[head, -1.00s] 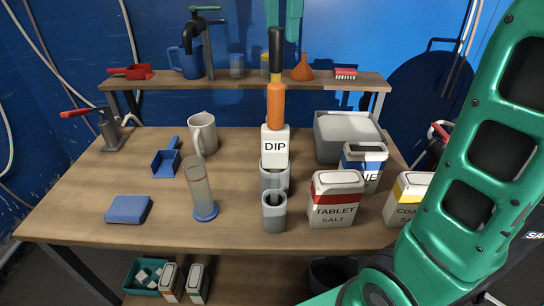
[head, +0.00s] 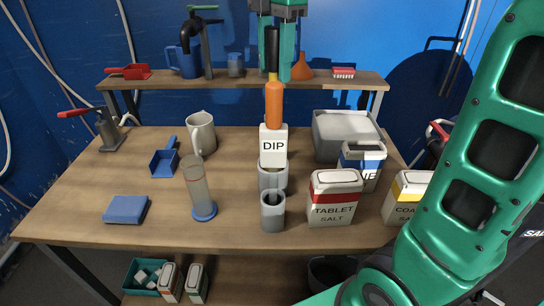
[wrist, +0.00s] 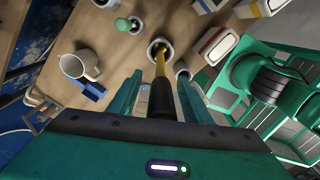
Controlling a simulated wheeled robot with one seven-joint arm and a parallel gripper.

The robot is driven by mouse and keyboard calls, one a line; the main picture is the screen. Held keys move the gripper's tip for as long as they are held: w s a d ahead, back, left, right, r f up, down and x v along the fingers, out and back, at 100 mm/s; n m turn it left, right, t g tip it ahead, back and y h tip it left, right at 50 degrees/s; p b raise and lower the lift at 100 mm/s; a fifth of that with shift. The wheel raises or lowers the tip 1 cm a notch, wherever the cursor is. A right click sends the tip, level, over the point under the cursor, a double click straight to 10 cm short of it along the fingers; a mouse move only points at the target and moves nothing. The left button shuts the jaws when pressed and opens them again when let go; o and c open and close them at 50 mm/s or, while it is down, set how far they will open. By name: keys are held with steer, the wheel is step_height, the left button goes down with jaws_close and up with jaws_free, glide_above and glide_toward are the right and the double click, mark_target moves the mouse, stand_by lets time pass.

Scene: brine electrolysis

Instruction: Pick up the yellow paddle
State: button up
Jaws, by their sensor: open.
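The yellow paddle stands upright, with its black handle (head: 272,46) uppermost. A bit of yellow shows below the handle, above an orange section (head: 274,104) and a white block marked DIP (head: 273,146). In the wrist view its yellow shaft (wrist: 160,66) runs into a grey cup (wrist: 158,44). The black handle (wrist: 162,100) lies between the fingers. My gripper (head: 274,76) is open, pointing down, with a finger on each side of the handle. It also shows in the wrist view (wrist: 158,78). Contact between fingers and handle cannot be made out. The paddle's lower end is hidden.
A grey cup (head: 273,213) stands in front, with a tablet salt box (head: 335,206) to the right. A clear cylinder (head: 199,190) and a mug (head: 201,133) stand left. A shelf (head: 150,82) runs behind. The table's left front is mostly clear around a blue block (head: 126,209).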

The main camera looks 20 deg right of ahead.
steer(key=shift+f, duration=0.9)
jaws_close()
steer(key=shift+r, duration=0.1)
